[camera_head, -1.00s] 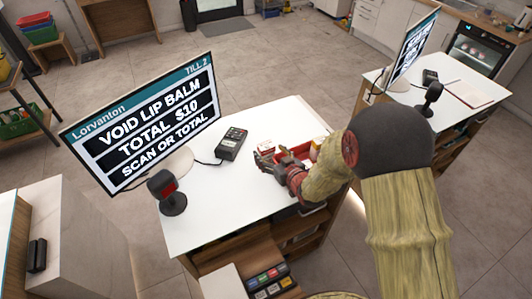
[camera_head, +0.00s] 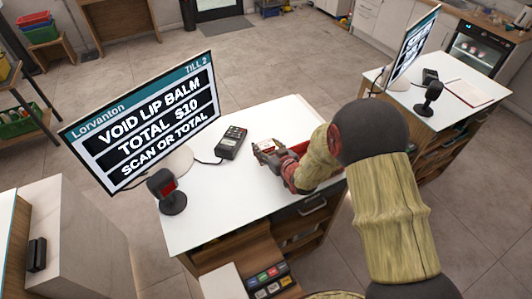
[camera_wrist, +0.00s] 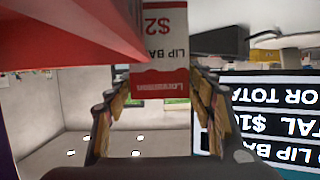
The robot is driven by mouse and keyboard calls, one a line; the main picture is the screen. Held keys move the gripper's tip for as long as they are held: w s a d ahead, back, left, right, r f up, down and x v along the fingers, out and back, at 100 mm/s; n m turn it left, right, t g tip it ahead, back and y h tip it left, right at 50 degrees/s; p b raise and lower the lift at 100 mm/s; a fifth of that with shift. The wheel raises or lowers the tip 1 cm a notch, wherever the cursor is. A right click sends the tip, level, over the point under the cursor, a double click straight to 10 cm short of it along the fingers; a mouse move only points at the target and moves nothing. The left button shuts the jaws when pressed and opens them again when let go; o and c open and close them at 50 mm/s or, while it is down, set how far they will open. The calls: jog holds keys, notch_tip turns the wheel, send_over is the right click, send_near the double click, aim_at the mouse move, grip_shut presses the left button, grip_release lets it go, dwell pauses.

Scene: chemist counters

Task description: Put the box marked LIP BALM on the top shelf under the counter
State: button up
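A small white and red box marked LIP BALM shows in the wrist view (camera_wrist: 160,50), its print upside down, with "$2" on it. In the head view it is on the white counter (camera_head: 265,145), in front of the card terminal. My gripper (camera_head: 268,152) is at the box; in the wrist view its fingers (camera_wrist: 161,85) stand on either side of it, tips close to its edges. I cannot tell whether they press on it. The shelves under the counter (camera_head: 300,238) show only in part, below the counter's front edge.
A red tray (camera_wrist: 60,35) is close beside my gripper in the wrist view. On the counter are a card terminal (camera_head: 231,142), a small scanner (camera_head: 168,193) and a till screen (camera_head: 145,120) reading "VOID LIP BALM TOTAL $10".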

jog(key=c, duration=0.9)
jog(key=shift+c, duration=0.2)
